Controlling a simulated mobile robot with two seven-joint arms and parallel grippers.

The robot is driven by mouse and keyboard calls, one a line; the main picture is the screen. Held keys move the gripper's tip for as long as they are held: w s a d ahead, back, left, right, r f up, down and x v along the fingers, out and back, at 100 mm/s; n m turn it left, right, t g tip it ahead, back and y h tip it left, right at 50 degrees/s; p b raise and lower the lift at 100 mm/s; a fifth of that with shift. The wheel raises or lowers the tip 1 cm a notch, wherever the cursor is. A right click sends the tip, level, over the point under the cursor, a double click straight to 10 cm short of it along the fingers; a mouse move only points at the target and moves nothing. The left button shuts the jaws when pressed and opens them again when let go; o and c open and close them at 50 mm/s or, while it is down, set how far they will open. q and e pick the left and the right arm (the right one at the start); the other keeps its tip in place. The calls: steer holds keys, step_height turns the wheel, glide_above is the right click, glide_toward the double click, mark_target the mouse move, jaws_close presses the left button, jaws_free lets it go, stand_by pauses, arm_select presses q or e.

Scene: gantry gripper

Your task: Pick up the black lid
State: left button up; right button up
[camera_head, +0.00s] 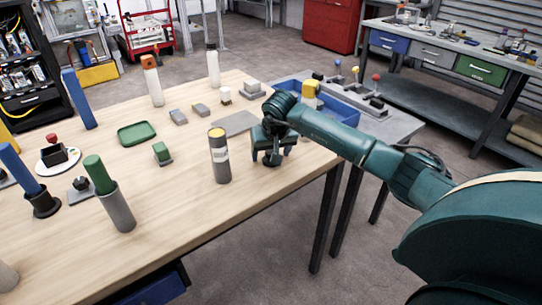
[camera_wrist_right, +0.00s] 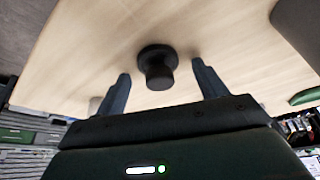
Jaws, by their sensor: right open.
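The black lid (camera_wrist_right: 158,66) is a round dark disc with a raised knob, lying on the wooden table. In the head view the lid (camera_head: 271,160) shows small and dark near the table's right edge, partly covered by my gripper. My right gripper (camera_head: 272,152) is above it, pointing down. In the right wrist view the open fingers of my right gripper (camera_wrist_right: 162,80) stand to either side of the lid, with a gap on each side. Nothing is held. My left gripper is in neither view.
A grey cylinder with a yellow top (camera_head: 219,158) stands left of my right gripper. A grey flat plate (camera_head: 236,124) lies just behind. A blue bin (camera_head: 340,109) and small knobbed parts sit on the grey table beyond. A green tray (camera_head: 137,133) lies farther left.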

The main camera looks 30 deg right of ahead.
steer(key=c, duration=1)
steer(key=shift+r, duration=0.1)
steer(key=shift+c, duration=0.2)
